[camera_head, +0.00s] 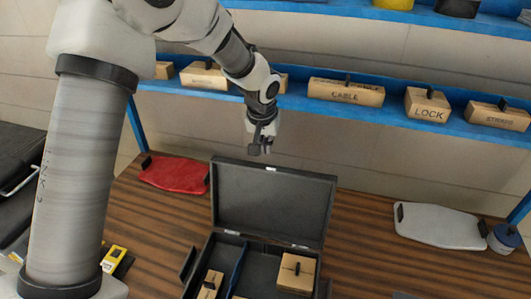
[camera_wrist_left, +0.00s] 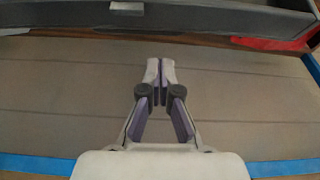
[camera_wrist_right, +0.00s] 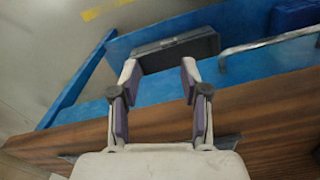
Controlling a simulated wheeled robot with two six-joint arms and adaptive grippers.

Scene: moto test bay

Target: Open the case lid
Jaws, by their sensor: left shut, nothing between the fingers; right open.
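The black case (camera_head: 228,237) sits on the wooden table with its lid (camera_head: 270,212) raised, standing roughly upright at the back. Inside the case are a wooden block (camera_head: 297,273) and a second block (camera_head: 209,285), with a blue strip between them. My left gripper (camera_head: 262,147) is shut and empty, just above and behind the lid's top edge, apart from it. The left wrist view shows its closed fingertips (camera_wrist_left: 161,66), with a dark case part (camera_wrist_left: 200,20) across the top. My right gripper (camera_wrist_right: 160,70) shows only in its wrist view; it is open.
A red pad (camera_head: 174,175) lies left of the case and a grey pad (camera_head: 440,225) lies right. A blue shelf (camera_head: 390,112) with labelled wooden blocks runs behind. In the right wrist view, a dark grey bar (camera_wrist_right: 165,54) lies past the fingertips, near the wooden edge (camera_wrist_right: 240,108).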

